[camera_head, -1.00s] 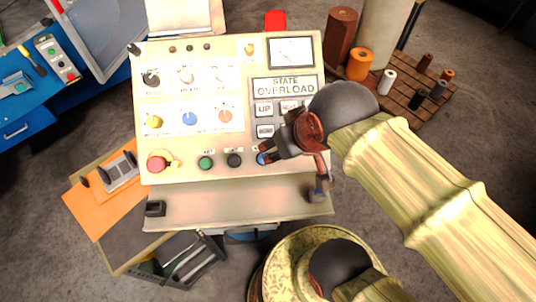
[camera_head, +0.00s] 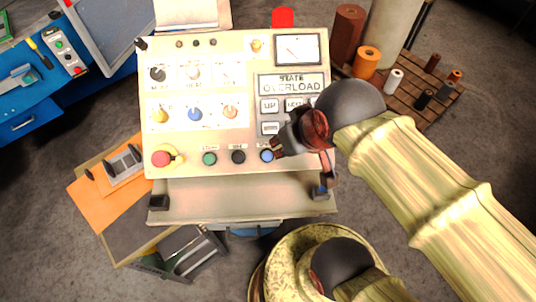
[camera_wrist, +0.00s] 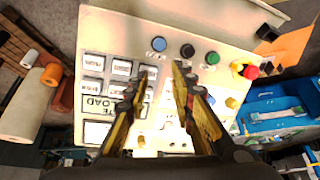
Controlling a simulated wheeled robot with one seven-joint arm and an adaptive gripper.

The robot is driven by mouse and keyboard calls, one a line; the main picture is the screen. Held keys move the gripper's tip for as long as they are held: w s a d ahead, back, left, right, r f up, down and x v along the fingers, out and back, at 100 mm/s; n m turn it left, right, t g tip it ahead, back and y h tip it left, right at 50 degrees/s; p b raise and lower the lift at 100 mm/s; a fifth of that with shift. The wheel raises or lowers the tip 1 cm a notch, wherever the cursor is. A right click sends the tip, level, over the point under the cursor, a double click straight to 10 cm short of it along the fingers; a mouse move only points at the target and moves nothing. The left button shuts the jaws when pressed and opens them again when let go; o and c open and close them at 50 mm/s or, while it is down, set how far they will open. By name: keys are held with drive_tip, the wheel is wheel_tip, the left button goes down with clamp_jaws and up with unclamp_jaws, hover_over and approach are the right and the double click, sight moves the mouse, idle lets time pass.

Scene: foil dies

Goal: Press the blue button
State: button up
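The blue button (camera_head: 267,155) is at the right end of the lower button row on the beige control panel (camera_head: 180,60). It also shows in the wrist view (camera_wrist: 159,44), beyond my fingertips. My gripper (camera_head: 302,168) is over the panel's lower right part, with one fingertip close beside the blue button in the head view. I cannot tell whether they touch. In the wrist view my gripper (camera_wrist: 164,68) is open, with an empty gap between the two fingers. The fingers and wrist hide part of the panel's right side.
A black button (camera_head: 238,157), a green button (camera_head: 209,158) and a red emergency button (camera_head: 161,158) lie left of the blue one. A blue knob (camera_head: 194,114) sits above. Grey keys (camera_head: 269,106) are near my wrist. Spools (camera_head: 366,62) stand at right on a wooden pallet.

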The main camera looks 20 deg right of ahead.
clamp_jaws()
idle(1.4)
